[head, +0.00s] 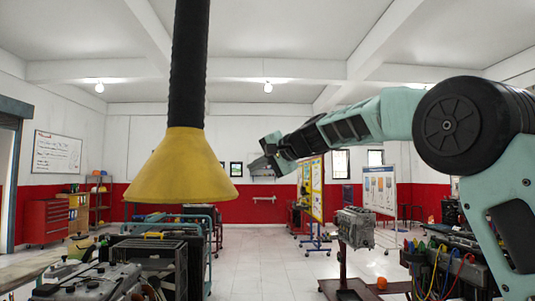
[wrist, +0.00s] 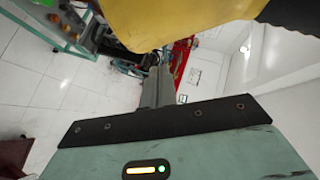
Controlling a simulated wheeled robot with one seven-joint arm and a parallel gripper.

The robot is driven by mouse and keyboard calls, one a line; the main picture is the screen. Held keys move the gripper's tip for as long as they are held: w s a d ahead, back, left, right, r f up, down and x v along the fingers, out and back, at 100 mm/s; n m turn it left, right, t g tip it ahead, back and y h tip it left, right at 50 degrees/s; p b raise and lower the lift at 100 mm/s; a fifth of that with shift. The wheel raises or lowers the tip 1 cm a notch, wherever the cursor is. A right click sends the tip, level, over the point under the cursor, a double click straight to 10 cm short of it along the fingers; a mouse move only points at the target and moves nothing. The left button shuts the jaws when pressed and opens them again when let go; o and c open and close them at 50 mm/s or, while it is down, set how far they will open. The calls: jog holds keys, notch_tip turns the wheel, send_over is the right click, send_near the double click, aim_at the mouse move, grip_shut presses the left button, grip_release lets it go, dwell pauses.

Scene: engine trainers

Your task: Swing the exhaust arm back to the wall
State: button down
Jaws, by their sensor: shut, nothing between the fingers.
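The exhaust arm hangs from above as a black ribbed hose (head: 189,65) with a flared yellow hood (head: 183,168) at its lower end, left of centre in the head view. The hood (wrist: 160,18) fills the top of the wrist view, with part of the black hose (wrist: 290,14) at the upper right. My gripper (head: 262,165) reaches in from the right and stands apart from the hood, to its right. In the wrist view my gripper's fingers (wrist: 157,75) are together and empty, below the hood's edge in the picture.
Engine trainers with a green frame (head: 205,235) stand below the hood at left. An engine on a stand (head: 355,228) and a wired trainer (head: 455,265) stand at right. A yellow board (head: 312,190) stands farther back. The tiled floor (head: 265,260) between is clear.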

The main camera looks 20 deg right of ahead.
jog(key=shift+w+a+f+p, duration=0.3)
jog(key=shift+w+a+f, duration=0.15)
jog(key=shift+a, duration=0.35)
jog(key=shift+w+a+f+p, duration=0.35)
jog(key=shift+w+a+f, duration=0.15)
jog(key=shift+a, duration=0.35)
jog(key=shift+w+a+f+p, duration=0.3)
jog(key=shift+w+a+f, duration=0.15)
jog(key=shift+a, duration=0.35)
